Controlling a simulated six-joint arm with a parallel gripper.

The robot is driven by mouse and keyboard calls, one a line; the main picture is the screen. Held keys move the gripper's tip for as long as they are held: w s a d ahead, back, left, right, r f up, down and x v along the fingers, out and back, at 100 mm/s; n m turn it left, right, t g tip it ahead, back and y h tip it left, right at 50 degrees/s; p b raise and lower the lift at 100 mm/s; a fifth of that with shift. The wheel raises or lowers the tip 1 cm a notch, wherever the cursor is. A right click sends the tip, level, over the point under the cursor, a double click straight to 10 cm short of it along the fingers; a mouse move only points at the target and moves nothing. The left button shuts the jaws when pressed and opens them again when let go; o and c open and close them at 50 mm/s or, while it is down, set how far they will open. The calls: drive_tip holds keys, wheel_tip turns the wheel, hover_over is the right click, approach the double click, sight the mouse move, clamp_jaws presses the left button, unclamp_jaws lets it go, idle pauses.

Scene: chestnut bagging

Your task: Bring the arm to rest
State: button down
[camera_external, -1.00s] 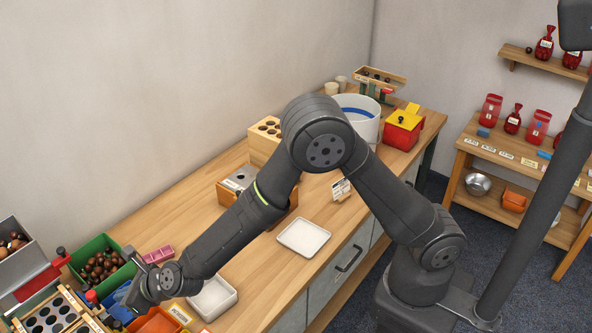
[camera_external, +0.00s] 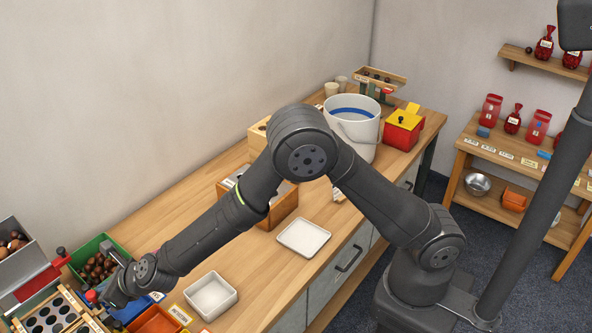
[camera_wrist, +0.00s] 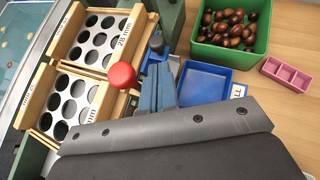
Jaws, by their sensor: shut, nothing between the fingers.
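My gripper (camera_external: 108,298) is at the lower left of the external view, low over the near-left end of the bench, by a red knob and a blue tray. In the wrist view my gripper (camera_wrist: 156,84) shows as narrow blue-grey fingers, shut and empty. The red knob (camera_wrist: 122,75) appears just left of them, and the blue tray (camera_wrist: 205,82) just right. I cannot tell whether the fingers touch anything. My arm reaches out over the bench with its elbow raised.
A green bin of chestnuts (camera_external: 99,262) and wooden hole-plate sorters (camera_wrist: 100,40) stand close to my gripper. A white tray (camera_external: 211,296), a flat white tray (camera_external: 303,238), a white bucket (camera_external: 352,125) and a red box (camera_external: 402,130) stand farther along the bench.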

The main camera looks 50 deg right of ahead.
drive_tip(key=s+d, duration=0.3)
drive_tip(key=s, duration=0.3)
drive_tip(key=s+a+r+n+g+y, duration=0.2)
drive_tip(key=s+a+r+n+g, duration=0.1)
drive_tip(key=s+r+n, duration=0.4)
drive_tip(key=s+a+r+n+g+y, duration=0.2)
drive_tip(key=s+a+r+n+g, duration=0.15)
drive_tip(key=r+n, duration=0.5)
drive_tip(key=s+d+r+n+h, duration=0.2)
drive_tip(key=s+d+r+n, duration=0.2)
drive_tip(key=n, duration=0.3)
drive_tip(key=s+d+r+n+g+h, duration=0.1)
drive_tip(key=s+d+r+n+h, duration=0.2)
drive_tip(key=d+n, duration=0.4)
drive_tip(key=shift+s+r+n, duration=0.35)
drive_tip(key=shift+s+r, duration=0.35)
